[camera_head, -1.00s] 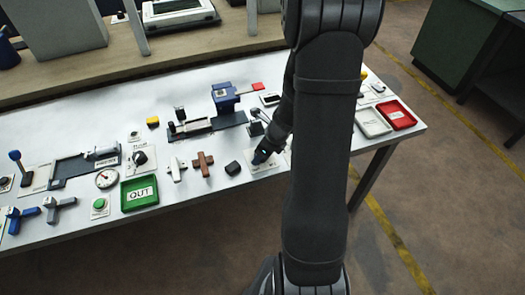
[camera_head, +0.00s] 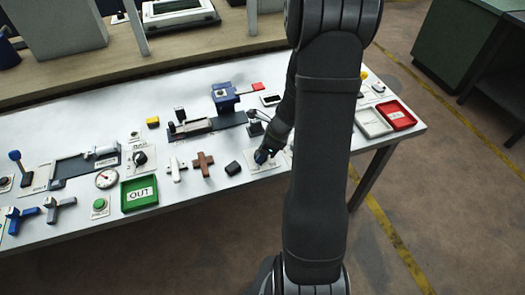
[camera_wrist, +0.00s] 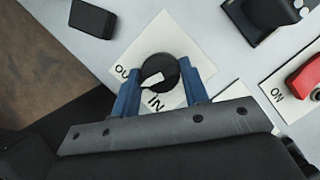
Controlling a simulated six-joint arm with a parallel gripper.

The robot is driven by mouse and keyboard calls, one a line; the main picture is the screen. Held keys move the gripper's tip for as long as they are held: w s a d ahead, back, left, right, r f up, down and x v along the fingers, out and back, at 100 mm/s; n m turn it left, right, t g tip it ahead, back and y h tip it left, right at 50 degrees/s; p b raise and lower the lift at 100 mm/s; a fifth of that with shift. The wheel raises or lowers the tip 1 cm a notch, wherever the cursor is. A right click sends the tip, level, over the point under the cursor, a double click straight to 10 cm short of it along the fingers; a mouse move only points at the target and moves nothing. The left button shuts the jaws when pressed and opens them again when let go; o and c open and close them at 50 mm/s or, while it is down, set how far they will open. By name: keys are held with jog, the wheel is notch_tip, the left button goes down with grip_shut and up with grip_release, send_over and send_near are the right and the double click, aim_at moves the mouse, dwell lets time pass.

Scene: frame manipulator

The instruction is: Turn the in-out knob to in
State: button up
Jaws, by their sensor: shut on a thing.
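The in-out knob (camera_wrist: 166,66) is round and black with a white pointer mark, on a white plate (camera_wrist: 172,32) lettered OUT and IN. In the wrist view the pointer slants to the lower left, between the two words; the end of OUT is hidden. My gripper (camera_wrist: 161,88) has its two blue fingers on either side of the knob, shut on it. In the head view my gripper (camera_head: 263,155) is low over the plate (camera_head: 262,167), and the knob is mostly hidden by it.
A black block (camera_wrist: 92,18) lies left of the plate. A red switch (camera_wrist: 305,78) marked ON and a black device (camera_wrist: 266,14) are to the right. In the head view a brown cross-shaped handle (camera_head: 203,164) and a green OUT tray (camera_head: 139,205) stand to the left.

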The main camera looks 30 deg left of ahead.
jog(key=n+g, duration=0.1)
jog(key=n, duration=0.1)
jog(key=n+g+h, duration=0.1)
jog(key=n, duration=0.2)
jog(key=shift+w+a+n, duration=0.1)
jog(key=shift+w+n, duration=0.05)
jog(key=shift+n, duration=0.15)
jog(key=n+g+h, duration=0.1)
jog(key=n, duration=0.3)
jog(key=shift+a+n, duration=0.1)
jog(key=shift+n, duration=0.3)
jog(key=shift+w+h, duration=0.1)
jog(key=shift+h, duration=0.2)
jog(key=o, duration=1)
jog(key=shift+c, duration=0.2)
jog(key=v, duration=1.7)
jog(key=shift+w, duration=0.15)
